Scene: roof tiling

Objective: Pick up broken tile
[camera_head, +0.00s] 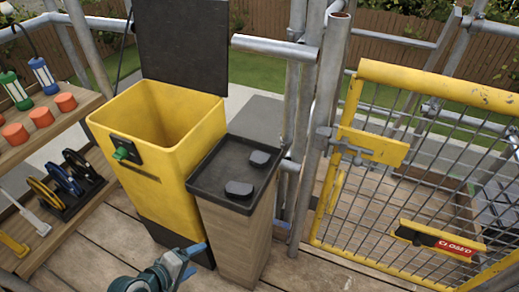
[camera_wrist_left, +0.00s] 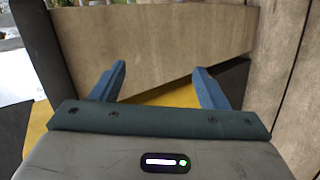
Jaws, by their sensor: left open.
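I cannot make out a broken tile in either view. My left gripper (camera_head: 192,261) is at the bottom middle of the head view, in front of the yellow bin and the wooden box. Its two blue fingers stand apart. In the left wrist view the open gripper (camera_wrist_left: 158,88) has nothing between its fingers. A pale wood-coloured panel (camera_wrist_left: 160,40) and a yellow surface (camera_wrist_left: 170,95) show beyond them. My right gripper is in neither view.
An open yellow bin (camera_head: 205,145) with a raised black lid (camera_head: 183,45) stands beside a black-topped wooden box (camera_head: 238,235). A wooden shelf (camera_head: 75,215) with tools is at left. A yellow mesh gate (camera_head: 435,72) with a closed sign (camera_head: 455,247) and scaffold poles (camera_head: 322,110) are at right.

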